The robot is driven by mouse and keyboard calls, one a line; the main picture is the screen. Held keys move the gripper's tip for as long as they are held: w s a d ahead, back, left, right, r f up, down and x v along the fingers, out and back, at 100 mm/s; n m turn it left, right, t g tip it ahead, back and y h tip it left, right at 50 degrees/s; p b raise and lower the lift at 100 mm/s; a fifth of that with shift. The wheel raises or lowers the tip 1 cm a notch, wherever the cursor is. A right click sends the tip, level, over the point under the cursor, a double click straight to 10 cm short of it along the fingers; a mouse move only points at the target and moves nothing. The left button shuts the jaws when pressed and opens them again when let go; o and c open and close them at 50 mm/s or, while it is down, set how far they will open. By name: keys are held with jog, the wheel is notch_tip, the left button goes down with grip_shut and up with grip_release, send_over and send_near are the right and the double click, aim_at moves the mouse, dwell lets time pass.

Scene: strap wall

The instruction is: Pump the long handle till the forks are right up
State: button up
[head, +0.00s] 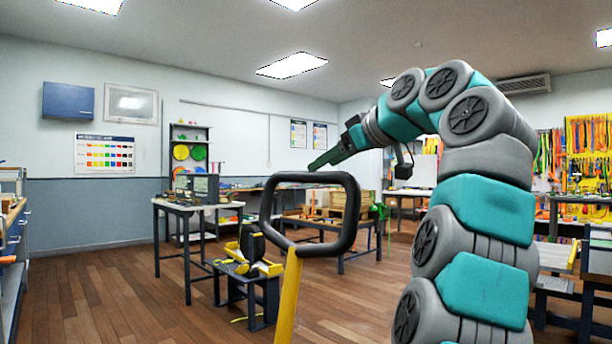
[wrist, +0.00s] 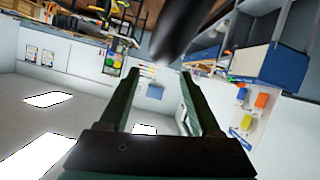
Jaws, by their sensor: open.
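The long handle has a black loop grip (head: 352,215) on a yellow shaft (head: 287,300), standing near the middle of the head view. The shaft runs out of the bottom of the picture. My gripper (head: 312,166) is just above the top bar of the loop, pointing down and left. In the wrist view my gripper (wrist: 160,72) has its two green fingers apart with nothing between them. A dark, blurred bar (wrist: 185,35), probably the loop grip, lies just beyond the fingertips. I cannot tell whether they touch. The forks are not in view.
A table (head: 190,207) stands at the left, with a low dark stand (head: 262,295) holding yellow items before it. A wooden crate (head: 345,203) sits on a bench behind the handle. Coloured straps (head: 588,135) hang at the right. The wooden floor at left front is clear.

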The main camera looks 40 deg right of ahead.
jog(key=x, duration=0.6)
jog(key=shift+w+f, duration=0.2)
jog(key=shift+w, duration=0.15)
grip_shut()
dwell(1.1)
